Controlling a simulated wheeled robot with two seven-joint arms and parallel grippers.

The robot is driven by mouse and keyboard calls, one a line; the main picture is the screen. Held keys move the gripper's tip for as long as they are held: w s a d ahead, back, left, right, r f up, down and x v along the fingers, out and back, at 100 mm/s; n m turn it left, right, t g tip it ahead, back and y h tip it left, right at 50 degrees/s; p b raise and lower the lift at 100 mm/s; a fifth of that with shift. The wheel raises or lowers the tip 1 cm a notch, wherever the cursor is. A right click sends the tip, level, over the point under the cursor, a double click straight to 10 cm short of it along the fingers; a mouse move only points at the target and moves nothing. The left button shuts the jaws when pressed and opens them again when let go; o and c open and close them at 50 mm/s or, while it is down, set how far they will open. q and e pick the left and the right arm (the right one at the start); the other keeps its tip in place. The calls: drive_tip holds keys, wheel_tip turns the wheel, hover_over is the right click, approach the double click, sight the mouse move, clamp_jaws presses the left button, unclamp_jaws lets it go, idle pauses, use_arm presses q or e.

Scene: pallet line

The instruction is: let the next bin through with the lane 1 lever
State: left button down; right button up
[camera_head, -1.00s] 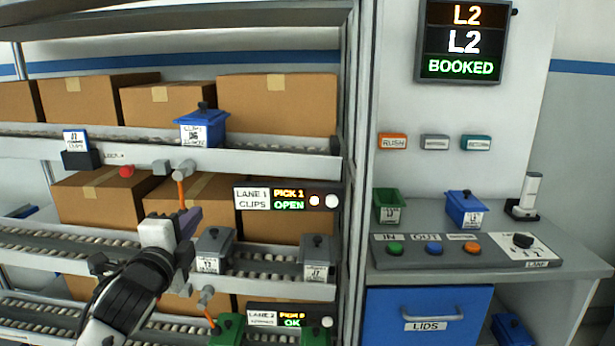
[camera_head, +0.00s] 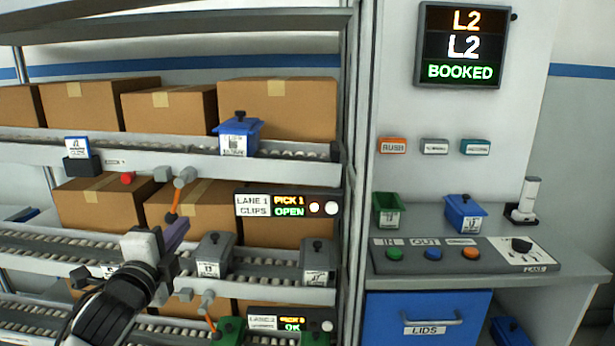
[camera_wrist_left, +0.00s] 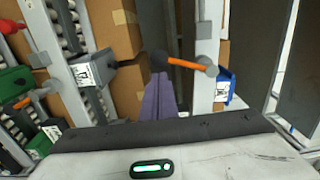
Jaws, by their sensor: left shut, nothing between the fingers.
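The lane 1 lever (camera_head: 174,201) is orange with a grey pivot, on the rail left of the lane 1 sign (camera_head: 287,205), which reads PICK 1 and OPEN. It hangs tilted down to the left. In the left wrist view the lever (camera_wrist_left: 187,64) has a dark tip close to the fingertips. My left gripper (camera_head: 180,230) is shut and empty just below the lever's end; I cannot tell whether they touch. A blue bin (camera_head: 236,138) stands on the upper roller lane, right of the lever; it partly shows in the left wrist view (camera_wrist_left: 226,88). My right gripper is out of view.
Grey bins (camera_head: 213,256) stand on the lower lane, right of my left gripper. A second orange lever (camera_head: 210,322) and green bins (camera_head: 231,331) are below. A rack post (camera_head: 357,170) separates the lanes from a button console (camera_head: 460,252).

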use_arm(q)
drive_tip(key=s+p, duration=0.1)
drive_tip(key=s, duration=0.5)
drive_tip(key=shift+s+d+p, duration=0.25)
drive_tip(key=shift+d+p, duration=0.1)
drive_tip(key=s+d+f+n+g, duration=0.1)
drive_tip(key=s+f+n+g, duration=0.15)
drive_tip(key=f, duration=0.45)
drive_tip(key=s+d+f+n+g+h, duration=0.1)
drive_tip(key=s+f+n, duration=0.15)
drive_tip(key=f, duration=0.45)
drive_tip(key=s+d+f+n+g, duration=0.15)
drive_tip(key=s+f, duration=0.25)
drive_tip(key=f, duration=0.4)
drive_tip(key=s+d+f+n+g, duration=0.2)
drive_tip(key=s+f+n, duration=0.3)
drive_tip(key=s+f, duration=0.4)
drive_tip(key=s+d+f+n+g, duration=0.2)
drive_tip(key=s+f+n, duration=0.3)
drive_tip(key=s+f, duration=0.4)
drive_tip(key=s, duration=0.4)
drive_tip(key=shift+f+g+h, duration=0.3)
drive_tip(key=shift+f+h, duration=0.05)
drive_tip(key=shift+h, duration=0.05)
drive_tip(key=shift+d, duration=0.1)
